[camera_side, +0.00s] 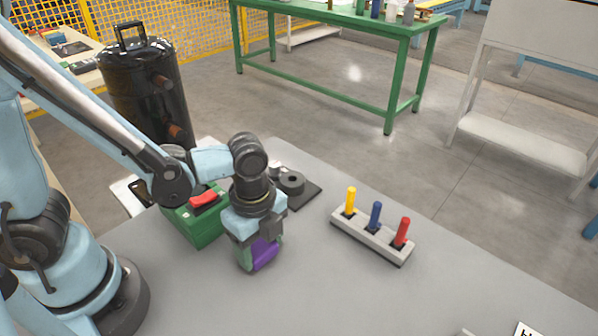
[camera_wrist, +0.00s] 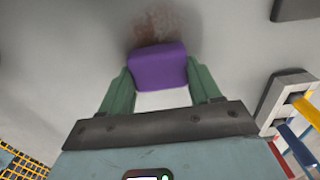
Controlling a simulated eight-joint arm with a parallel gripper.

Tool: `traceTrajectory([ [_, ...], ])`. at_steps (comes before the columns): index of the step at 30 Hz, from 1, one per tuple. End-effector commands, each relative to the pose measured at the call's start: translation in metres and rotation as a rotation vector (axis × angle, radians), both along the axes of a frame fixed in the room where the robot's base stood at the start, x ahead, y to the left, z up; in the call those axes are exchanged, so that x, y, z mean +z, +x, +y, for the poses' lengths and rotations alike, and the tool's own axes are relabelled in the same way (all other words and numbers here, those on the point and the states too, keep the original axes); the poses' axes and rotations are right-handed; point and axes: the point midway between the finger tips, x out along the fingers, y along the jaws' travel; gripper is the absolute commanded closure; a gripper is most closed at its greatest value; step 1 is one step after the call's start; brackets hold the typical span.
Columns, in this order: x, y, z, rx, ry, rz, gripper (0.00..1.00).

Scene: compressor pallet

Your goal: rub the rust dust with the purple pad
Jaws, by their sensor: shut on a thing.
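The purple pad (camera_wrist: 158,68) is held between the two green fingers of my gripper (camera_wrist: 158,85). In the side view the pad (camera_side: 264,254) is low, at or just above the grey tabletop (camera_side: 330,290); I cannot tell whether it touches. The rust dust (camera_wrist: 157,24) is a reddish-brown smudge on the grey surface, right beyond the pad's far edge in the wrist view. In the side view the dust is hidden. My gripper (camera_side: 259,257) is pointing down and shut on the pad.
A green box with a red top (camera_side: 195,222) stands close left of my gripper. A grey rack (camera_side: 372,240) with yellow, blue and red pegs stands to the right. A dark plate with a round part (camera_side: 293,187) lies behind.

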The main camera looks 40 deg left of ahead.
Motion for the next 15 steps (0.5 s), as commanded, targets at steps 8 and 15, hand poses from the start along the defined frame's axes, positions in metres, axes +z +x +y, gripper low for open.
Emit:
traceTrajectory([
  [8, 0.001, -0.004, -0.023, -0.003, 0.0, 0.0, 0.66],
  [15, 0.001, -0.016, -0.011, 0.004, 0.0, 0.0, 0.66],
])
